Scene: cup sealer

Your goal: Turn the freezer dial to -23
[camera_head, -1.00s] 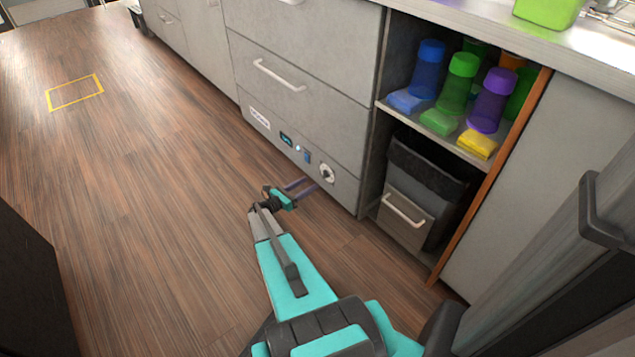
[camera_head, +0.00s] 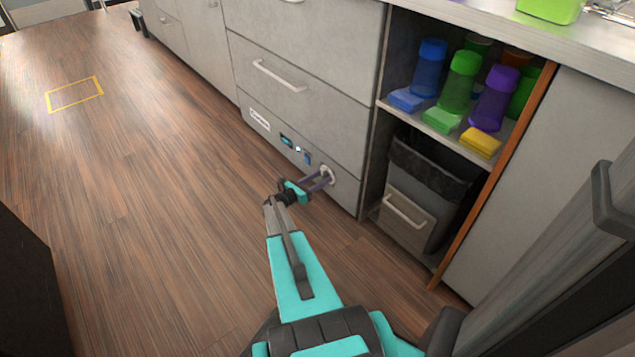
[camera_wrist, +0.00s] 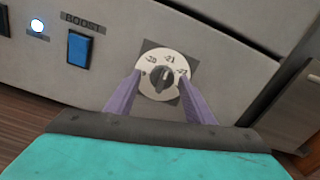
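The freezer dial (camera_wrist: 163,75) is a white round disc with a dark grey knob (camera_wrist: 162,79) at its centre, on a dark square plate. It also shows in the head view (camera_head: 327,174), low on the grey freezer front. Small numbers run along the disc's upper edge; the right one is partly covered by a finger. My gripper (camera_wrist: 160,76) has its two purple fingers apart, one at each side of the disc, with the knob between them. In the head view my gripper (camera_head: 320,181) reaches the dial. I cannot tell whether the fingers touch it.
A blue BOOST switch (camera_wrist: 79,49) and a lit round button (camera_wrist: 37,25) are left of the dial. A small display (camera_head: 287,140) sits further left. A grey bin (camera_head: 412,205) stands in the open cabinet at right. The floor (camera_head: 150,200) at left is clear.

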